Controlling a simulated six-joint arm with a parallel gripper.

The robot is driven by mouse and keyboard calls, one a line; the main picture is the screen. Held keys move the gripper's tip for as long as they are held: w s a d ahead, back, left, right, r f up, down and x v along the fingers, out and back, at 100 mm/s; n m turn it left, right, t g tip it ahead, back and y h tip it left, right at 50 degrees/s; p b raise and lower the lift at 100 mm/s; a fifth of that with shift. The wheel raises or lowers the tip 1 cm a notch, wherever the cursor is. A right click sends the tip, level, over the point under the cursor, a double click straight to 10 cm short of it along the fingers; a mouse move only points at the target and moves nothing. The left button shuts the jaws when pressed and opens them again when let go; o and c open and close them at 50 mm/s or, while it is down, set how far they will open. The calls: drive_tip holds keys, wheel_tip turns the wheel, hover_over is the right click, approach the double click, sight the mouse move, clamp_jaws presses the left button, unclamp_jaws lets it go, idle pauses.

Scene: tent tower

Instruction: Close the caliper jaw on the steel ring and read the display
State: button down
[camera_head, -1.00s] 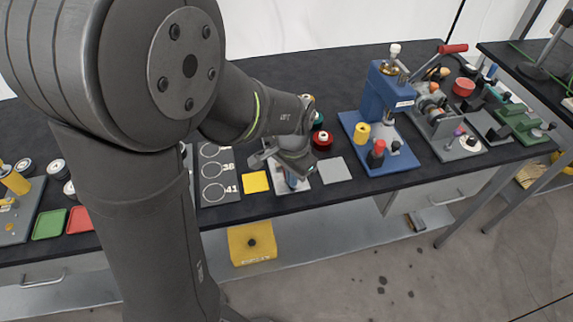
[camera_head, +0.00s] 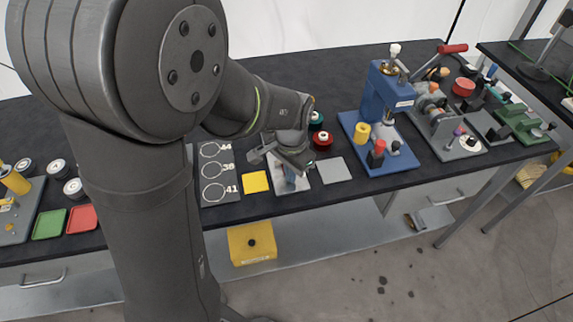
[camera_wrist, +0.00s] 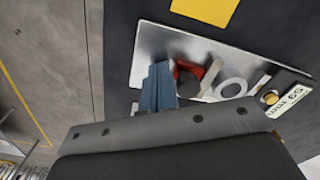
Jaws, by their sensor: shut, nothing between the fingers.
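The caliper fixture sits on a bright metal plate (camera_wrist: 150,45), which also shows under my gripper in the head view (camera_head: 298,186). In the wrist view a pale steel ring (camera_wrist: 231,88) lies on it, beside a red part (camera_wrist: 186,68) with a dark round end. I cannot tell whether a jaw touches the ring. A blue block (camera_wrist: 158,88) rises left of the red part. A pale label or display (camera_wrist: 290,100) is at the right; its characters are too small to read surely. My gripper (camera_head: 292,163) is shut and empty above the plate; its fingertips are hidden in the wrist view.
A yellow square (camera_head: 255,182) lies left of the plate and a grey square (camera_head: 334,170) lies right. A red-topped spool (camera_head: 322,140) stands close behind my gripper. A blue press (camera_head: 388,105) stands farther right. A ring-marked board (camera_head: 215,172) is at the left.

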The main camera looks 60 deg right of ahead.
drive_tip(key=shift+w+d, duration=0.7)
drive_tip(key=shift+w, duration=0.05)
idle(0.8)
drive_tip(key=c, duration=2.2)
unclamp_jaws()
drive_tip(key=c, duration=1.4)
unclamp_jaws()
drive_tip(key=shift+c, duration=0.2)
drive_tip(key=shift+w+d, duration=0.1)
drive_tip(key=shift+w, duration=0.05)
drive_tip(key=shift+c, duration=0.3)
drive_tip(key=shift+o, duration=0.3)
drive_tip(key=shift+r, duration=0.1)
drive_tip(key=shift+o, duration=0.2)
drive_tip(key=shift+s+r, duration=0.2)
drive_tip(key=shift+r, duration=2)
drive_tip(key=shift+a+r, duration=0.2)
drive_tip(key=shift+r, duration=1.05)
drive_tip(key=shift+s+f, duration=0.1)
